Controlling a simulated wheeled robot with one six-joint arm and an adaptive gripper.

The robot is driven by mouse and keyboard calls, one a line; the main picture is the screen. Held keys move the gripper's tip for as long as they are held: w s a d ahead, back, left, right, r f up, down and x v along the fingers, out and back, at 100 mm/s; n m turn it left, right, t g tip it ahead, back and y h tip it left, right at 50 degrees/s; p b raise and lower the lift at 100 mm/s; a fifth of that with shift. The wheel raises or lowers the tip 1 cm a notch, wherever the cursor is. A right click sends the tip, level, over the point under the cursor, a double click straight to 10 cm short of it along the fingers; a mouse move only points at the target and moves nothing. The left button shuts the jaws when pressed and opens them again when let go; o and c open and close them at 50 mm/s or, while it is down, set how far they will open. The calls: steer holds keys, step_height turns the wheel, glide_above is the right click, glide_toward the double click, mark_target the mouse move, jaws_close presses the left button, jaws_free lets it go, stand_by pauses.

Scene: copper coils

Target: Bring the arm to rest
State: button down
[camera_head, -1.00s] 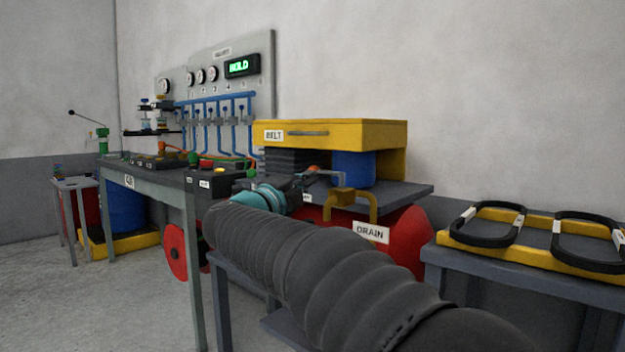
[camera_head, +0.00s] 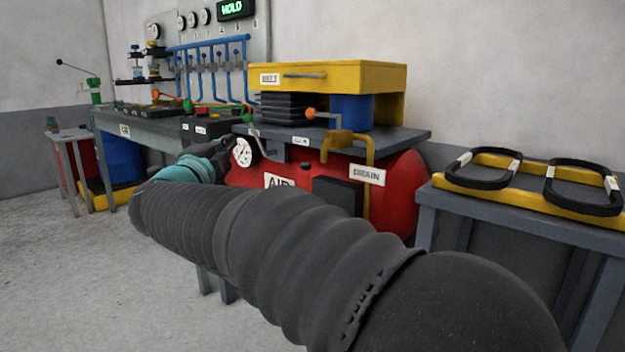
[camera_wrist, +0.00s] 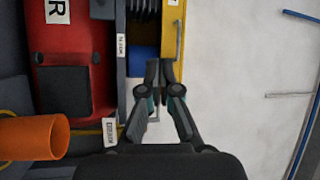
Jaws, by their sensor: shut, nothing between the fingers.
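My arm, in dark ribbed sleeving, crosses the head view from the lower right to a teal wrist in front of the bench and red tank.
The red tank (camera_head: 402,190) carries a DRAIN label (camera_head: 368,175) and a yellow pipe (camera_head: 369,200). An orange cylinder (camera_wrist: 35,138) looms close in the wrist view. A table (camera_head: 500,215) with black-handled yellow frame (camera_head: 515,180) stands right. Floor (camera_head: 90,280) is open at left.

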steer(key=a+f+n+g+y, duration=0.1)
steer(key=a+f+n+y, duration=0.3)
steer(key=a+n+y, duration=0.3)
steer(key=s+f+n+g+y+p, duration=0.1)
steer(key=s+f+n+g+y, duration=0.55)
steer(key=f+n, duration=0.2)
steer(key=s+d+f+n+g+h+p, duration=0.1)
steer(key=s+d+f+n+g+h, duration=0.15)
steer(key=s+d+f, duration=0.35)
steer(key=s+d+f+n+g+h+p, duration=0.1)
steer(key=s+d+f+n+g, duration=0.25)
steer(key=d, duration=0.35)
steer(key=s+d+m+h+p, duration=0.1)
steer(key=s+d+h, duration=0.1)
steer(key=s+d, duration=0.3)
steer(key=s+d+m+h+p, duration=0.1)
steer(key=s+d, duration=0.4)
steer(key=d, duration=0.9)
steer(key=s+d+m+h+p, duration=0.2)
steer(key=s+d, duration=0.4)
steer(key=d, duration=0.3)
steer(key=shift+d+r+g+h+p, duration=0.35)
steer(key=shift+d+g+h+p, duration=0.15)
steer(key=shift+h, duration=0.4)
